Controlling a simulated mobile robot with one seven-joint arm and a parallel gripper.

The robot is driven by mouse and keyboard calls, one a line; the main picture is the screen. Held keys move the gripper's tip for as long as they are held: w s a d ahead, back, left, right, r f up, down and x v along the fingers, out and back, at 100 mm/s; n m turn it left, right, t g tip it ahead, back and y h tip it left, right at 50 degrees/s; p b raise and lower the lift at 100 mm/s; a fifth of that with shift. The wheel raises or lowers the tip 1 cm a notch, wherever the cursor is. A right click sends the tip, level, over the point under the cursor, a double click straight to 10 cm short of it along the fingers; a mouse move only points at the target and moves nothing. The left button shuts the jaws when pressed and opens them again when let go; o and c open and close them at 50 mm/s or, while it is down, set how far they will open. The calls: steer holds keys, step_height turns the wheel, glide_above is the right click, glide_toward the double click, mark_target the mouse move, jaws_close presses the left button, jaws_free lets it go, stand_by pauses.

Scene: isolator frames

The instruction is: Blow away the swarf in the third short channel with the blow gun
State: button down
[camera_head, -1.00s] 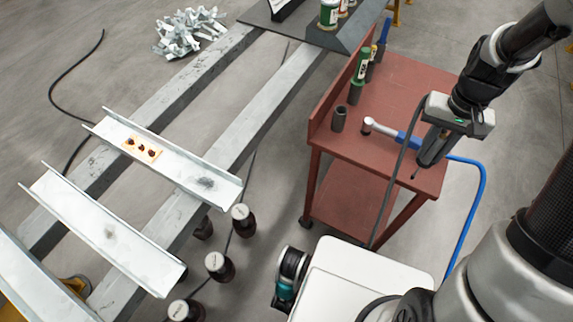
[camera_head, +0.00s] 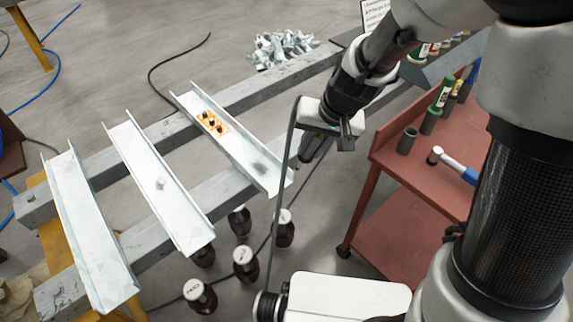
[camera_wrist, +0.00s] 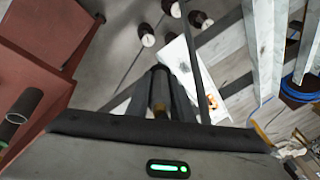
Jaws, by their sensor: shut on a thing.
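Three short pale channels lie across two long grey beams in the head view. The right channel (camera_head: 235,148) bears an orange patch (camera_head: 211,122) with dark bits and a dark smudge (camera_head: 259,166). The middle channel (camera_head: 145,170) has a small pale heap (camera_head: 160,184). The left channel (camera_head: 85,225) shows only faint pale marks. My gripper (camera_head: 318,148) is above and right of the right channel's near end. It is shut on a dark slim tool (camera_wrist: 160,90), mostly hidden between the fingers; I cannot tell whether it is the blow gun.
A red cart (camera_head: 395,160) stands at right with upright holders, one an open grey cylinder (camera_head: 407,141), and a silver-headed, blue-handled tool (camera_head: 455,165). Dark, white-topped bottles (camera_head: 245,262) stand below the channels. A pile of metal scrap (camera_head: 280,50) lies behind the beams.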

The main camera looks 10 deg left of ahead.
steer(key=w+a+f+y+b, duration=0.1)
steer(key=a+f+b, duration=0.5)
steer(key=a+f, duration=0.1)
steer(key=shift+a+f+t, duration=0.15)
steer(key=shift+f+t, duration=0.15)
steer(key=shift+t, duration=0.1)
stand_by(0.3)
steer(key=shift+f+b, duration=0.5)
steer(key=shift+b, duration=0.15)
stand_by(0.5)
steer(key=shift+w+a, duration=0.1)
steer(key=shift+w+a+p, duration=0.35)
steer(key=shift+w+a, duration=0.1)
steer(key=shift+a, duration=0.15)
steer(key=shift+w+a, duration=0.2)
stand_by(0.5)
